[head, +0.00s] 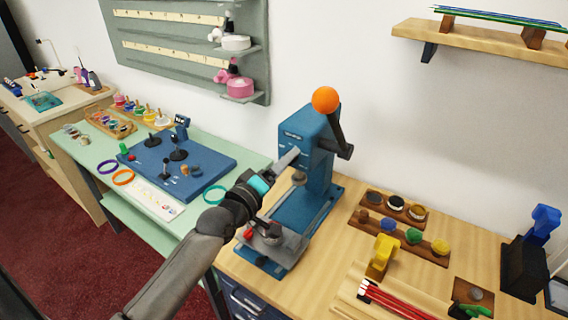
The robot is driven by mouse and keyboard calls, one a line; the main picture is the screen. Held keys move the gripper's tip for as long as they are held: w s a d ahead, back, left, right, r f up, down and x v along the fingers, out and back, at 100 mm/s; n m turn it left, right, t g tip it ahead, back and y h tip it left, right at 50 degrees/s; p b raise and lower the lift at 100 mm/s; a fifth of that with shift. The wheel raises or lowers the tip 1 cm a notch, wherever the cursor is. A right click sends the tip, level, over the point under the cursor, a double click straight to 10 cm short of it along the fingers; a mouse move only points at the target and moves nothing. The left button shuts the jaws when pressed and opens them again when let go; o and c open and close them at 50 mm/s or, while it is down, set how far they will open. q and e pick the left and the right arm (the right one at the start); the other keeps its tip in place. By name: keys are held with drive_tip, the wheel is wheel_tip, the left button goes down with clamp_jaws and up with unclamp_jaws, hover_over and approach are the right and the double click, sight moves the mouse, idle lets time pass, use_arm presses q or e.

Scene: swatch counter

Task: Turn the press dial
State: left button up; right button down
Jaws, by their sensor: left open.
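The blue press (318,165) stands on the wooden counter, with an orange ball (325,100) on its dark lever at the top right. My left gripper (289,159) reaches in from the lower left, past its teal band, to the front face of the press head. Its jaws are open. I cannot tell whether its tips touch the press. The dial is not clearly visible; the gripper and wrist cover part of the press front. A grey round part (299,178) shows below the head. My right gripper is not in view.
A grey plate with a red button (248,234) lies at the press's front, close under my left wrist. Wooden trays of coloured pots (398,238), a yellow tool (383,254) and red sticks (395,300) are to the right. A green table (235,158) holds a blue panel (210,165) to the left.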

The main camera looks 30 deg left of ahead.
use_arm(q)
clamp_jaws()
idle(0.3)
idle(0.4)
drive_tip(key=m+p, duration=0.6)
drive_tip(key=m, duration=0.5)
drive_tip(key=shift+m, duration=0.3)
idle(0.5)
unclamp_jaws()
